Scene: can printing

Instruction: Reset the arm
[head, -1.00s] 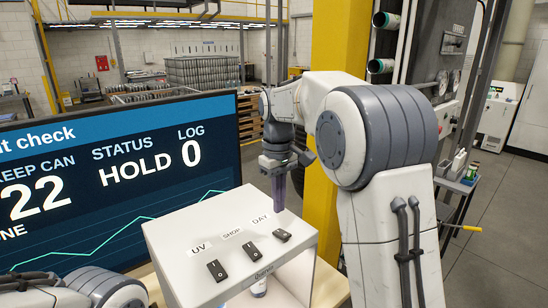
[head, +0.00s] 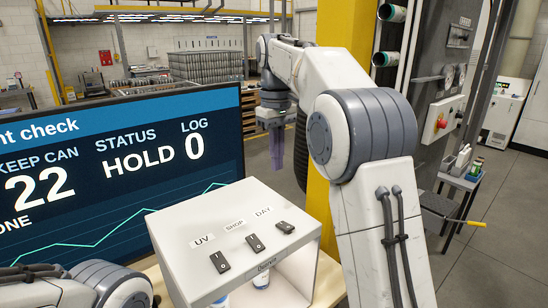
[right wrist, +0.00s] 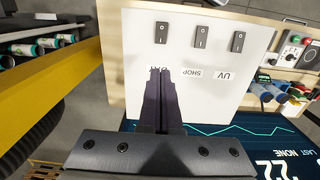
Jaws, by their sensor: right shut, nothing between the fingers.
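My right gripper (head: 277,150) is raised behind the white light box, pointing down, apart from it. In the right wrist view the gripper (right wrist: 160,85) has its fingers together with nothing between them. The white box (head: 188,232) has three black rocker switches on top, labelled UV (head: 219,262), SHOP (head: 255,243) and DAY (head: 285,227). The switches also show in the right wrist view. A can (head: 262,280) stands partly visible inside the box. My left arm shows at the lower left, but its gripper is out of view.
A large screen (head: 110,170) behind the box reads STATUS HOLD and LOG 0. A yellow post (head: 318,205) stands close to my right arm. A machine panel with a red button (head: 441,123) and a small side table (head: 458,182) are at the right.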

